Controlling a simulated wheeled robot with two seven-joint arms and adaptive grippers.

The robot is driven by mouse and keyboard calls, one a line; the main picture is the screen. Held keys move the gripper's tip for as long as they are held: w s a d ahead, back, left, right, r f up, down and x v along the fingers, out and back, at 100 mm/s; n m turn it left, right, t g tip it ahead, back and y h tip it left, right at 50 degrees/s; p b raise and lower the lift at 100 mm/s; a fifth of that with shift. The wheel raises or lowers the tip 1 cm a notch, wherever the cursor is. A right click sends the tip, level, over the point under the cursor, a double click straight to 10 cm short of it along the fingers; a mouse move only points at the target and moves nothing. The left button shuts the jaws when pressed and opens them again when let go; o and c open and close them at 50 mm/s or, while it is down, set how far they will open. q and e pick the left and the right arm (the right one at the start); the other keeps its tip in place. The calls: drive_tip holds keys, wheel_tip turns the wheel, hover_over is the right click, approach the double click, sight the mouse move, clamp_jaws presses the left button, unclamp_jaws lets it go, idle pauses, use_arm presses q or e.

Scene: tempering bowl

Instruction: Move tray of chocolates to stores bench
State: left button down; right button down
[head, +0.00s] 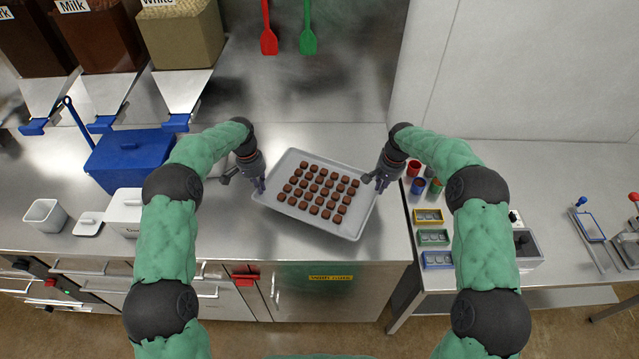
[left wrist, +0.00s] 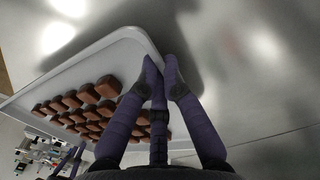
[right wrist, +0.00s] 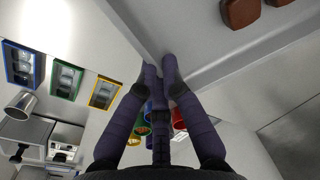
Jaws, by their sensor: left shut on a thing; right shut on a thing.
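A pale grey tray (head: 350,228) carries rows of brown chocolates and sits slightly turned over the right part of the steel bench. My left gripper (head: 260,187) is shut on the tray's left rim. In the left wrist view, its fingers (left wrist: 160,66) pinch the tray near a corner (left wrist: 128,36). My right gripper (head: 374,182) is shut on the tray's right rim; its fingers (right wrist: 160,66) close on that rim in the right wrist view. The tray looks about level. I cannot tell whether it touches the bench. No label shows which bench is the stores bench.
A separate bench (head: 560,185) stands on the right, past a gap. Yellow (head: 428,217), green (head: 433,237) and blue (head: 437,260) boxes and several coloured cups line its left side. A blue bin (head: 125,158) and white containers (head: 45,217) stand left.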

sight(376, 201)
use_arm(q)
drive_tip(key=shift+r, duration=0.15)
use_arm(e)
drive_tip(key=shift+r, duration=0.1)
use_arm(q)
drive_tip(key=shift+w, duration=0.1)
drive_tip(key=shift+f, duration=0.3)
use_arm(e)
drive_tip(key=shift+f, duration=0.3)
